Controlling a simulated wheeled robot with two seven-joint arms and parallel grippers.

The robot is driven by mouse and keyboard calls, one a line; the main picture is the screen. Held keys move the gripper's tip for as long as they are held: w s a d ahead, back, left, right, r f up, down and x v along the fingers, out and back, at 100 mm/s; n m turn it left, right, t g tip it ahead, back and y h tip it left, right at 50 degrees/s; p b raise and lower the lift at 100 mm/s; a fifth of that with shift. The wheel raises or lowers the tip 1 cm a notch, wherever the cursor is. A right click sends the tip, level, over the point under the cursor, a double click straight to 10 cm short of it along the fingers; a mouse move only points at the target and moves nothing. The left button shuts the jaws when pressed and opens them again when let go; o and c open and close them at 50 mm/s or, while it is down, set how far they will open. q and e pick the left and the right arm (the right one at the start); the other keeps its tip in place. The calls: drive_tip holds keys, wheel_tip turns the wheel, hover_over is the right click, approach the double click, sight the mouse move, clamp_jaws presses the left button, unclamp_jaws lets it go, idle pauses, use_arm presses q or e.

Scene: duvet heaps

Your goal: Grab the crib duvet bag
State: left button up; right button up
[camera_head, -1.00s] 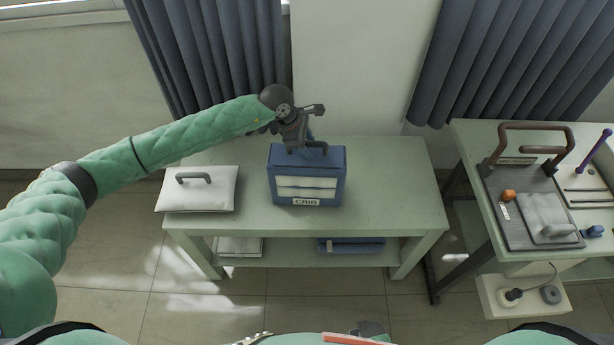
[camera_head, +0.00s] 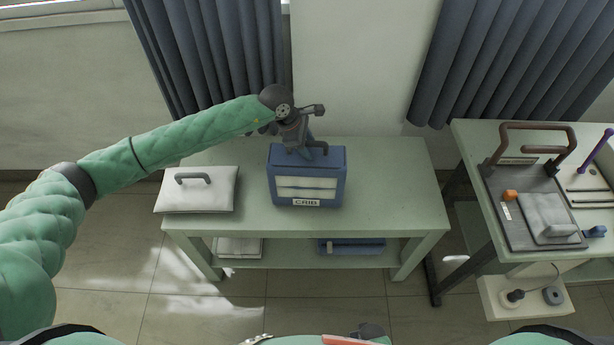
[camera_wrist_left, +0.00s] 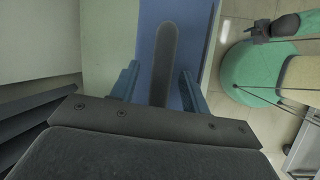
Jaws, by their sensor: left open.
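The crib duvet bag (camera_head: 307,189) is a blue box-shaped bag with a pale front window and a "CRIB" label. It stands upright on the green table. My left gripper (camera_head: 308,152) is at its top, coming in from the left. In the left wrist view my left gripper (camera_wrist_left: 158,85) is open, with its blue fingers on either side of the bag's dark handle (camera_wrist_left: 164,60). The fingers look apart from the handle. A dark part at the bottom of the head view appears to be my right gripper (camera_head: 368,331); its jaws are not clear.
A white cushion-like bag (camera_head: 198,190) with a grey handle lies left on the table (camera_head: 395,195). The lower shelf holds a blue bag (camera_head: 352,246) and a white one (camera_head: 239,246). A second table at right carries a press-like board (camera_head: 532,210). Curtains hang behind.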

use_arm(q)
clamp_jaws()
idle(1.3)
